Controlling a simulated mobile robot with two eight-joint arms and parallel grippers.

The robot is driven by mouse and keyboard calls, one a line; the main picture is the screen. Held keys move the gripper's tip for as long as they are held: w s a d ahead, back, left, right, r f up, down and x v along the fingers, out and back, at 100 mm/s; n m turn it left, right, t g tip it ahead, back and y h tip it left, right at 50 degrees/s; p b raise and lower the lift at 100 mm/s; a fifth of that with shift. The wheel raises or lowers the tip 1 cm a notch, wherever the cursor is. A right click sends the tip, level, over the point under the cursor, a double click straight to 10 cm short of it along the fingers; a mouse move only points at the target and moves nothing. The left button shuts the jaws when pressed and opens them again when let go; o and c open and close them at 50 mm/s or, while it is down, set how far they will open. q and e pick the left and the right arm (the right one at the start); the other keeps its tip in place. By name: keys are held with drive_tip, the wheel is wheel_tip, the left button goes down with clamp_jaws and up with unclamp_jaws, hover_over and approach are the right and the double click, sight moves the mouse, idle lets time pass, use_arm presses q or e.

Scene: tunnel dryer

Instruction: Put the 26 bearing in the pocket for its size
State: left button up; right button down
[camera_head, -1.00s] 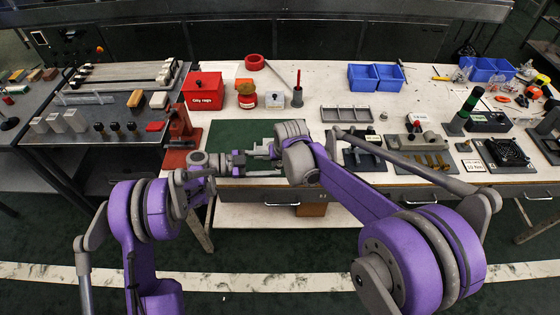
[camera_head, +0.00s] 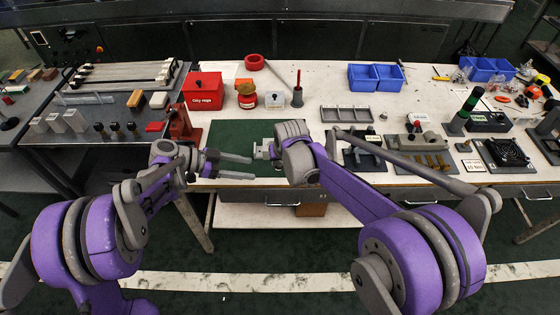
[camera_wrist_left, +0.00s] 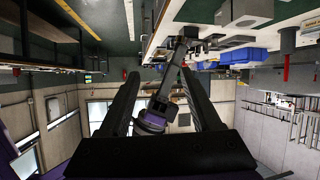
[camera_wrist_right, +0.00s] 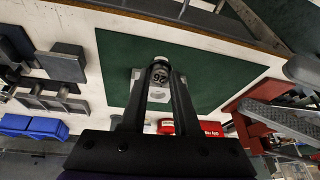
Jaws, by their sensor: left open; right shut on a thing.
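The 26 bearing (camera_wrist_right: 158,76), a small dark and grey piece with a "26" marking, is between the fingertips of my right gripper (camera_wrist_right: 163,90) in the right wrist view. In the head view my right gripper (camera_head: 264,150) is shut above the green mat (camera_head: 228,136), and the bearing is hard to make out. My left gripper (camera_head: 251,168) is open and empty, just left of the right one; its spread fingers (camera_wrist_left: 159,76) show in the left wrist view. A grey tray with several pockets (camera_head: 347,113) lies right of the mat; its size labels are unreadable.
A red box (camera_head: 203,91), a red-lidded jar (camera_head: 247,96) and a red press (camera_head: 181,125) stand at the left. Blue bins (camera_head: 376,77) stand at the back. Grey fixtures (camera_head: 363,148) lie right of the mat. White tabletop (camera_head: 320,80) is bare behind the tray.

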use_arm(q)
drive_tip(key=s+a+n+t+y, duration=0.1)
drive_tip(key=s+a+n+y, duration=0.2)
drive_tip(key=s, duration=0.9)
drive_tip(key=s+a+n+t+y, duration=0.2)
drive_tip(key=s+a+n+y, duration=0.2)
drive_tip(key=s+n+y, duration=0.5)
drive_tip(key=s+n, duration=0.3)
drive_tip(key=s, duration=0.1)
drive_tip(key=shift+a+r+y, duration=0.2)
drive_tip(key=shift+y, duration=0.1)
